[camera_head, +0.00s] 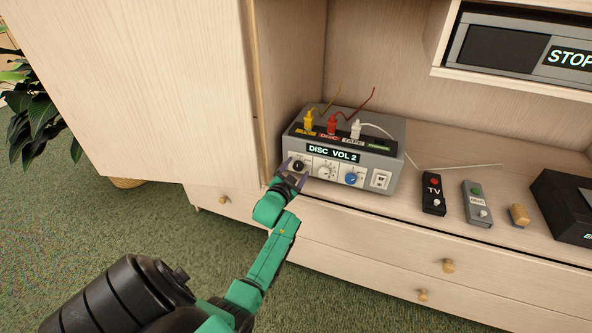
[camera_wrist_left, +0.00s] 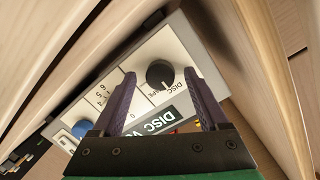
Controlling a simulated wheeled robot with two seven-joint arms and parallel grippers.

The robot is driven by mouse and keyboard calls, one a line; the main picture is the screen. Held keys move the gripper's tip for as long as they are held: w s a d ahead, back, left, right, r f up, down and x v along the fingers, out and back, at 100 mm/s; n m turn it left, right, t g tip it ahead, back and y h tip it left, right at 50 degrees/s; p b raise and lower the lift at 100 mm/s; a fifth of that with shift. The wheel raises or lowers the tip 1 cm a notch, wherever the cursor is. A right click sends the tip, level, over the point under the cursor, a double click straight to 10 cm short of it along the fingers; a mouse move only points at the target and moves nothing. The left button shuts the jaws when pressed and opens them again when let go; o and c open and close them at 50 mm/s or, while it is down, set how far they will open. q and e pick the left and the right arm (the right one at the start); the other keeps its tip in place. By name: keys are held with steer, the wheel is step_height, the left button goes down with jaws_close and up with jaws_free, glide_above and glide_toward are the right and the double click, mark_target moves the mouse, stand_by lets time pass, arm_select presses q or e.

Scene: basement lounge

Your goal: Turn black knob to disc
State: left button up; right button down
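The grey switch box (camera_head: 385,165) stands on the cabinet shelf, and its display (camera_head: 333,154) reads "DISC VOL 2". The black knob (camera_head: 298,165) is at the left of its front panel, partly covered by my gripper in the head view. In the left wrist view the black knob (camera_wrist_left: 160,73) shows clearly, with DISC and TAPE lettering beside it. My left gripper (camera_head: 291,172) is at the knob, its fingers apart. In the wrist view the open fingers of the left gripper (camera_wrist_left: 165,105) are on either side of the knob, without visible contact. My right gripper is out of view.
Yellow, red and white plugs stand on top of the box. A TV remote (camera_head: 433,192) and a grey remote (camera_head: 477,203) lie to the right. A cabinet door (camera_head: 150,90) is at left.

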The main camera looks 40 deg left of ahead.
arm_select(q)
steer(key=shift+s+d+r, duration=0.1)
steer(key=shift+s, duration=0.25)
steer(key=p+v, duration=0.3)
steer(key=v, duration=1)
steer(key=shift+s, duration=0.4)
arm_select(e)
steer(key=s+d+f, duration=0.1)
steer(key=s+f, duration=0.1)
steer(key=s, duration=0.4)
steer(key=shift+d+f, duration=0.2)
arm_select(q)
steer(key=shift+d, duration=0.2)
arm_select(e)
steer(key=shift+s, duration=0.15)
